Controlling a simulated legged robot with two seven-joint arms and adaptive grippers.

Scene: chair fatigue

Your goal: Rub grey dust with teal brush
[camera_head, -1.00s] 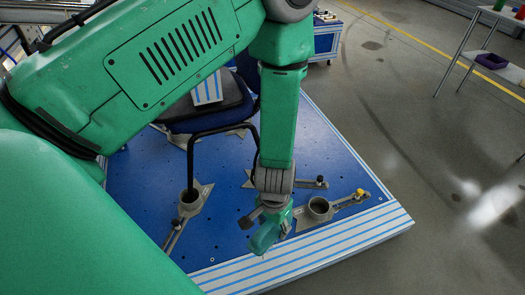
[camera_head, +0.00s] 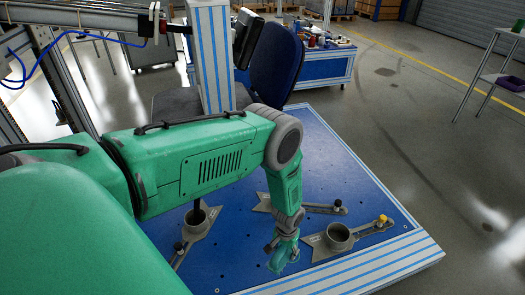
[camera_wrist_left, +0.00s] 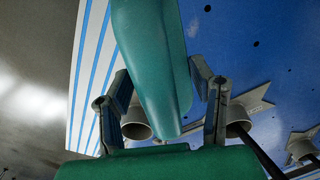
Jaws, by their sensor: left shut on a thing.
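My left gripper (camera_head: 285,240) is low over the front part of the blue platform (camera_head: 240,262). It is shut on the teal brush (camera_head: 282,260), which points down toward the platform. In the left wrist view the smooth teal brush (camera_wrist_left: 150,55) lies between the dark fingers of the left gripper (camera_wrist_left: 162,85). I cannot tell whether the brush touches the surface. My right gripper is not in view.
A grey round holder (camera_head: 340,238) with a yellow knob stands just right of the brush. Another holder (camera_head: 195,220) stands to the left. A blue chair (camera_head: 276,65) and a striped post (camera_head: 212,60) are behind my arm. Open floor (camera_head: 430,140) lies right.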

